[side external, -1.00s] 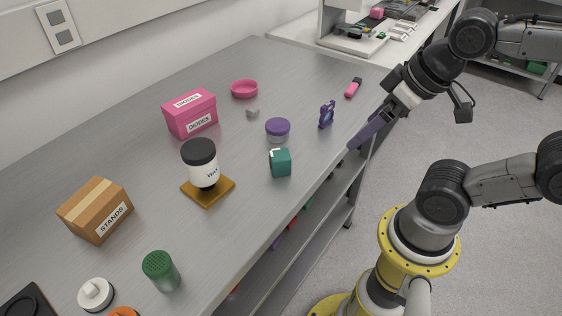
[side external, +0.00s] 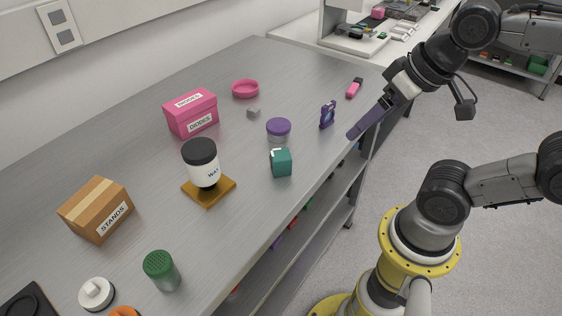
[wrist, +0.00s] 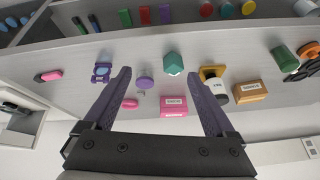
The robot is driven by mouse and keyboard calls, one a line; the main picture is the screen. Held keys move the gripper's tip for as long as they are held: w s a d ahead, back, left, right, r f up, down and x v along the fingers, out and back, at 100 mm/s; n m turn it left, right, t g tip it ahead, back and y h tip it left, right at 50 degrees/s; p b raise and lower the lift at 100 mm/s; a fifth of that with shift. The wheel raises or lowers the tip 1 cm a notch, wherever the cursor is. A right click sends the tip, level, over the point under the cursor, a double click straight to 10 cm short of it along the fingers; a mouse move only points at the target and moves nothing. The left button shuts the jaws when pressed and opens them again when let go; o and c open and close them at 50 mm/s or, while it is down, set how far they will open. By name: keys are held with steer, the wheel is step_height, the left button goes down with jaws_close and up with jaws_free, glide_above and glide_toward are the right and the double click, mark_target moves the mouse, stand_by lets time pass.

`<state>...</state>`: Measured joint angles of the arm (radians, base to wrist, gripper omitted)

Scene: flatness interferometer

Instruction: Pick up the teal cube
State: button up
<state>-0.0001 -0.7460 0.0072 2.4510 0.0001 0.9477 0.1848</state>
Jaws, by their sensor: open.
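The teal cube (side external: 281,162) sits on the grey bench near its front edge, beside the purple-lidded jar (side external: 278,129). A small white patch shows on its top. In the wrist view the teal cube (wrist: 174,63) lies ahead of the fingers, between their lines and apart from both. My gripper (side external: 352,135) is above the bench's front edge, to the right of the cube in the side view. In the wrist view my gripper (wrist: 164,75) has its two purple fingers wide apart with nothing between the tips.
A purple stand-like item (side external: 327,115) is close to my gripper. A wax jar (side external: 203,168) stands on a mustard square plate (side external: 209,194). Behind are a pink diodes box (side external: 190,114), a pink dish (side external: 245,89) and a small grey piece (side external: 253,112). A cardboard stands box (side external: 96,209) is left.

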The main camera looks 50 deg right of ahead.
steer(key=w+r+m+g, duration=0.1)
steer(key=w+r+m, duration=0.2)
steer(key=w, duration=0.1)
steer(key=m+g, duration=0.3)
steer(key=g, duration=0.1)
glide_above(281, 154)
step_height(281, 154, down, 5)
steer(key=shift+g, duration=0.3)
step_height(281, 154, down, 14)
steer(key=shift+f, duration=0.25)
steer(key=shift+r, duration=0.1)
jaws_close()
